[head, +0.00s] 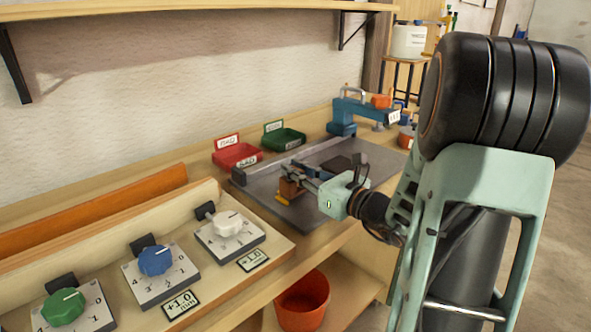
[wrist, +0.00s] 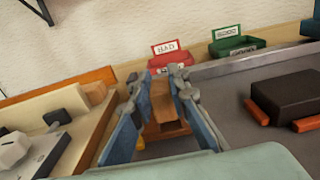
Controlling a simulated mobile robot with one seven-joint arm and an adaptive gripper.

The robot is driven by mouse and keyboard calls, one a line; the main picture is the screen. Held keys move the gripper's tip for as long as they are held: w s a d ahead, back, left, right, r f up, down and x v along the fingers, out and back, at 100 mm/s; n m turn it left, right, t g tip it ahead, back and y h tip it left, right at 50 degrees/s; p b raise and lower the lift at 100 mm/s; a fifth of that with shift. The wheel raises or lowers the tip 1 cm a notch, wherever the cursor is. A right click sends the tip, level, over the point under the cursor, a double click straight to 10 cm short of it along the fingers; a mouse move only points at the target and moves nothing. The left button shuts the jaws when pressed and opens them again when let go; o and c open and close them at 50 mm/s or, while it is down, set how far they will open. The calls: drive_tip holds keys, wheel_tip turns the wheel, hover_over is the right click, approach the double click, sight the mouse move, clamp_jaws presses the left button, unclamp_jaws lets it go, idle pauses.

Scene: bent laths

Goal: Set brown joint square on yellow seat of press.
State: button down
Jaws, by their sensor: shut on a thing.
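My gripper (head: 292,176) is shut on the brown joint (head: 289,189), low over the left end of the grey plate. In the wrist view the joint (wrist: 163,108) stands between the two blue-grey fingers. A small yellow part, likely the yellow seat (head: 281,201), shows just below the joint. In the wrist view only a sliver of yellow (wrist: 140,143) shows beside the left finger. Most of the yellow part is hidden, and I cannot tell whether the joint touches it or lies square to it.
The grey plate (head: 372,158) also bears a dark block (wrist: 290,95) with orange-red bars beside it. A red bin (head: 238,156) and a green bin (head: 285,139) stand behind. A blue device (head: 343,116) stands at the back. Dial boxes (head: 157,274) stand on the left.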

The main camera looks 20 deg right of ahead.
drive_tip(key=shift+f+b, duration=0.4)
drive_tip(key=shift+f, duration=0.15)
drive_tip(key=c, duration=1.8)
unclamp_jaws()
drive_tip(key=shift+o, duration=0.2)
